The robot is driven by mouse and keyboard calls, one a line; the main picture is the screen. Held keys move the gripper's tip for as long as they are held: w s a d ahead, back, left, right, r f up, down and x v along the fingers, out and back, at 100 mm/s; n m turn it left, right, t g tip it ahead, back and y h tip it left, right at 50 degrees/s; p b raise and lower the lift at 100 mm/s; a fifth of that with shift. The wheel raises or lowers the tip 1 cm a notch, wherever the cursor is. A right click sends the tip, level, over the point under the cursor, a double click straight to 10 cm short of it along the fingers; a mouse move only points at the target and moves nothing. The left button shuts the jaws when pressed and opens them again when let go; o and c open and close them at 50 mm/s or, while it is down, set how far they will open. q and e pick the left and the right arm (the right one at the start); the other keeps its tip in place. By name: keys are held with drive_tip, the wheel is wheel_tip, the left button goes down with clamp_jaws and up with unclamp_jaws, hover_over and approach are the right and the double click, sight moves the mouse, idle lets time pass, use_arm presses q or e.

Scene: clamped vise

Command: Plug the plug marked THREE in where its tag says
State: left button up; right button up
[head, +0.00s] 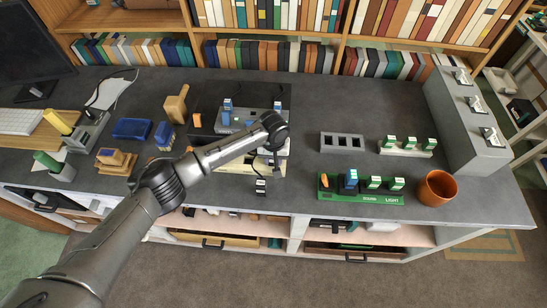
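My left arm comes in from the lower left. Its wrist is over the dark mat (212,92), and its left gripper (274,158) points down there; its fingers are too small and dark to read. A dark plug with a white label (261,187) lies near the desk's front edge, below the gripper; its marking is unreadable. A green strip marked LIGHT (360,198) holds a blue plug (351,180) and green-and-white plugs (375,182). A grey device (240,120) on the mat has blue plugs (227,104), partly hidden by my arm. My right gripper is not in view.
A grey slotted block (341,142), a pale strip with green-and-white plugs (405,151), an orange cup (437,188) and a grey switch box (465,125) stand to the right. Blue bins (132,128) and a wooden piece (176,105) stand left. Bookshelves line the back.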

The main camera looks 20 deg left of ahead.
use_arm(q)
drive_tip(key=o, duration=1)
drive_tip(key=shift+f, duration=0.1)
